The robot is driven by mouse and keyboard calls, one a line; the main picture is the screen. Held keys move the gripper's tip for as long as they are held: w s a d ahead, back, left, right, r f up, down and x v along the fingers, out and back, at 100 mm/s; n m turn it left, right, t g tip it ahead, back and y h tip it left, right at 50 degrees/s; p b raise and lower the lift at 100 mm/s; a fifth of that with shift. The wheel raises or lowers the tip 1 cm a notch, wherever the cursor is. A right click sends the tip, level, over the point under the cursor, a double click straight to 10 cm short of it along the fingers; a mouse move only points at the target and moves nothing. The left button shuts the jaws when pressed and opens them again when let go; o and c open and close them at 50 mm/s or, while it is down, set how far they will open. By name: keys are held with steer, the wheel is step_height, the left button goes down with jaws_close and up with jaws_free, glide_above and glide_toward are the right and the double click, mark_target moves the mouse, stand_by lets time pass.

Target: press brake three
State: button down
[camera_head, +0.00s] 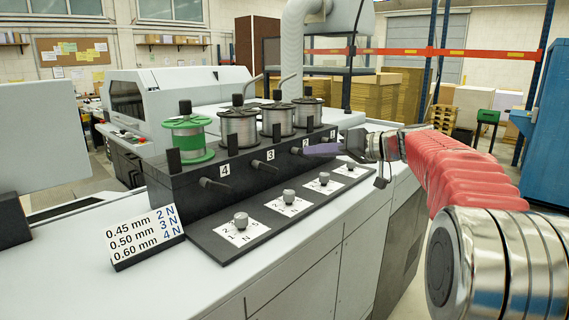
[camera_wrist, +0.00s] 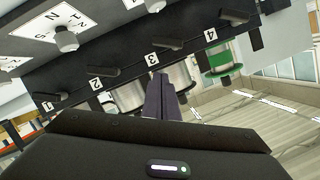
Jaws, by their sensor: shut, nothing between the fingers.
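Brake three is a dark peg (camera_head: 263,166) on the front of the black spool bank (camera_head: 190,190), beside the white label 3 (camera_head: 270,155). In the wrist view the peg (camera_wrist: 165,44) lies beyond my fingertips, near label 3 (camera_wrist: 152,59). My gripper (camera_head: 308,151) is shut and empty, its purple fingers reaching left in front of the bank near label 2. In the wrist view the fingertips (camera_wrist: 160,76) show just below label 3. The gripper appears apart from brake three in the head view. The peg near label 2 is partly hidden by the fingers there.
Similar pegs stand by label 4 (camera_head: 224,170) and the other labels. Wire spools, one green (camera_head: 187,138), stand on top. Dial knobs (camera_head: 240,220) on white plates line the ledge in front. A wire-size sign (camera_head: 144,236) stands at the left. The white counter in front is clear.

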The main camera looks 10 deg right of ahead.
mark_target(268, 169)
steer(key=shift+w+d+r, duration=0.3)
steer(key=shift+w+d, duration=0.15)
steer(key=shift+d, duration=0.1)
steer(key=w+a+f, duration=0.5)
steer(key=w+a, duration=0.1)
steer(key=a, duration=0.2)
steer(key=shift+a+f, duration=0.2)
steer(key=shift+f, duration=0.1)
stand_by(0.4)
